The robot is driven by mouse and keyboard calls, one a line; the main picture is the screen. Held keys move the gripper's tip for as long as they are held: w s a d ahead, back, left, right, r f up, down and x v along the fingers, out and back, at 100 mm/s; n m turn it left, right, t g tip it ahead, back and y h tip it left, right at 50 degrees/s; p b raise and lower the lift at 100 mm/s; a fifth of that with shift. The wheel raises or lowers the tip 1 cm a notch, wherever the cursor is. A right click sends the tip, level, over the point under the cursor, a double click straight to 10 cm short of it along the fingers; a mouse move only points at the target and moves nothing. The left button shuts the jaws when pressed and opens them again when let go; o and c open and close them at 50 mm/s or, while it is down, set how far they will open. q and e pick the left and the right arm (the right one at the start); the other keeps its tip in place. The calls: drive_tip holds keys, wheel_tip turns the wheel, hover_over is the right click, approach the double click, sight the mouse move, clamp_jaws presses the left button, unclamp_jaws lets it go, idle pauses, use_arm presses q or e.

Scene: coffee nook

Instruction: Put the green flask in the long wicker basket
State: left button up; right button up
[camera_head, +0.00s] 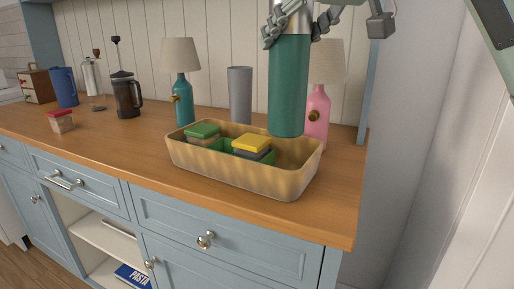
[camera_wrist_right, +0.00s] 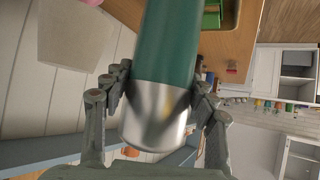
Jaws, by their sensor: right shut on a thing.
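The green flask (camera_head: 289,85) has a silver upper end and hangs upright in my right gripper (camera_head: 290,33). In the head view its lower end overlaps the right part of the long wicker basket (camera_head: 232,175); it looks held above the basket, though the exact height is hard to tell. In the right wrist view the flask (camera_wrist_right: 168,45) lies between the two fingers of the gripper (camera_wrist_right: 160,105), which are shut around its silver end. The basket holds a green-lidded container (camera_head: 203,131) and a yellow-lidded one (camera_head: 252,143). My left gripper is in neither view.
A teal lamp (camera_head: 183,88), a grey cylinder (camera_head: 240,95) and a pink lamp (camera_head: 317,112) stand behind the basket. A French press (camera_head: 125,95), a blue jug (camera_head: 64,87) and a red-lidded container (camera_head: 61,121) stand left. The wooden counter (camera_head: 110,147) is clear left of the basket.

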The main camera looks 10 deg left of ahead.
sight(289, 95)
wheel_tip(289, 95, down, 5)
drive_tip(key=shift+s+r, duration=0.15)
drive_tip(key=shift+f, duration=0.65)
wheel_tip(289, 95, down, 3)
drive_tip(key=shift+f+b, duration=0.1)
drive_tip(key=shift+b, duration=0.25)
drive_tip(key=shift+f, duration=0.25)
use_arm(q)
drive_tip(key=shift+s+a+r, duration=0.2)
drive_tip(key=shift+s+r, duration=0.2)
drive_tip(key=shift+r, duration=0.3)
use_arm(e)
drive_tip(key=o, duration=1.4)
drive_tip(key=shift+f, duration=0.1)
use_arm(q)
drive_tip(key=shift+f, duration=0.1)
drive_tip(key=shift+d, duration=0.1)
